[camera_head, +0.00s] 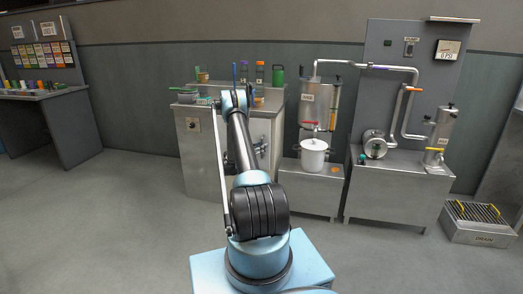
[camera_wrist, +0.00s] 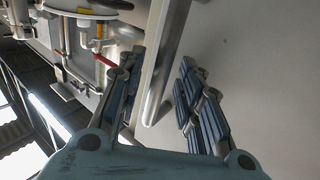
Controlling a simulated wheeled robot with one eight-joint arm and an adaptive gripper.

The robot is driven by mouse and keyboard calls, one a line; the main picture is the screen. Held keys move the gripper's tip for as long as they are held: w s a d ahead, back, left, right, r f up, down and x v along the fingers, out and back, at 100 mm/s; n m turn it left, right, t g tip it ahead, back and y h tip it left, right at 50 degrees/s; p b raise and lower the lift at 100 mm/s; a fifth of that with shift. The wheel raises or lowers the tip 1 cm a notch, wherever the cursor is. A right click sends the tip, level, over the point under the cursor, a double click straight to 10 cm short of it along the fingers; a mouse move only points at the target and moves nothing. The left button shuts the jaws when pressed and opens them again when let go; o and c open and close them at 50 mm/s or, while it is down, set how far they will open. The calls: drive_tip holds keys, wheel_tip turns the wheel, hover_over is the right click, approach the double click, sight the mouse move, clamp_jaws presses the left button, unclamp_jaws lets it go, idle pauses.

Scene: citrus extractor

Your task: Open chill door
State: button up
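A steel cabinet (camera_head: 200,155) stands at centre left, its front partly covered by my arm. I take its pale front to be the chill door; no label is readable. In the wrist view a pale flat panel (camera_wrist: 255,70) fills the right side, with a long metal bar handle (camera_wrist: 171,55) along its edge. My gripper (camera_wrist: 160,85) is open, one finger on each side of the bar. I cannot tell whether either finger touches it.
A white pot (camera_head: 313,155) stands on a low steel stand right of the cabinet, below a tank (camera_head: 318,103). A piped machine bench (camera_head: 395,190) and a drain box (camera_head: 480,222) lie farther right. Bottles stand on the cabinet top. Floor at left is clear.

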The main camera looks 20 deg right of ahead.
drive_tip(key=shift+w+d, duration=0.1)
drive_tip(key=shift+d, duration=0.15)
clamp_jaws()
